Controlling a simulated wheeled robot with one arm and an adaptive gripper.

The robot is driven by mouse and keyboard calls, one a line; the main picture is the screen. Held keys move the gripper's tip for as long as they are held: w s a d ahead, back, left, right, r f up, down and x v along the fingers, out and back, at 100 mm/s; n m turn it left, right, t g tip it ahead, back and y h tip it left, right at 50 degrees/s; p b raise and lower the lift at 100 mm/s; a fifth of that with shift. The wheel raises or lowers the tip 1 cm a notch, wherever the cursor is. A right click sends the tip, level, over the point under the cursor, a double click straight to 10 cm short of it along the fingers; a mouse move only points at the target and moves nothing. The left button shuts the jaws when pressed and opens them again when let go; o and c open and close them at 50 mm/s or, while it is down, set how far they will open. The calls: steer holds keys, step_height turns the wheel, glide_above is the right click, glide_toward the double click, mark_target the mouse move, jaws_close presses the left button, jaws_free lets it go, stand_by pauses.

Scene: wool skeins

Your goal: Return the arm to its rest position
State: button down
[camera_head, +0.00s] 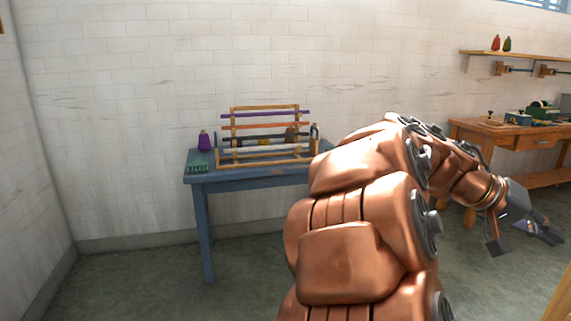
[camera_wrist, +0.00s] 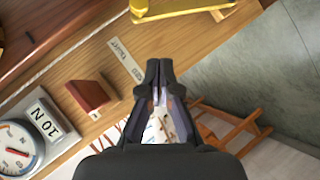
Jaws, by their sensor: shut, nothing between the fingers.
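My copper-coloured arm is bent across the right half of the head view. My gripper (camera_head: 548,236) is at the far right of that view, pointing down and to the right. In the wrist view my gripper (camera_wrist: 158,66) shows in the middle with its dark fingertips together and nothing between them. It is above a wooden surface (camera_wrist: 140,85), near that surface's edge. Whether it touches anything below cannot be told.
In the wrist view, a dial gauge (camera_wrist: 14,148), a block marked 10 N (camera_wrist: 48,122) and a reddish-brown block (camera_wrist: 88,95) lie left of my gripper. A blue table (camera_head: 260,179) with a wooden rack (camera_head: 265,107) stands by the wall. A wooden workbench (camera_head: 490,129) stands right.

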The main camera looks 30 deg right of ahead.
steer(key=w+a+n+t+y+p, duration=0.35)
steer(key=a+p, duration=0.45)
steer(key=a, duration=0.3)
steer(key=w+a+n+t+y+p, duration=0.2)
steer(key=w+a+n+t+p, duration=0.15)
steer(key=a+p, duration=0.65)
steer(key=s+a+r+n+y+p, duration=0.1)
steer(key=s+a+n+y+p, duration=0.1)
steer(key=a, duration=0.8)
steer(key=s+a+r+n+y+p, duration=0.2)
steer(key=a+n+p, duration=0.2)
steer(key=a, duration=0.6)
steer(key=shift+a+r+p, duration=0.15)
steer(key=shift+a+p, duration=0.1)
steer(key=shift+p, duration=0.35)
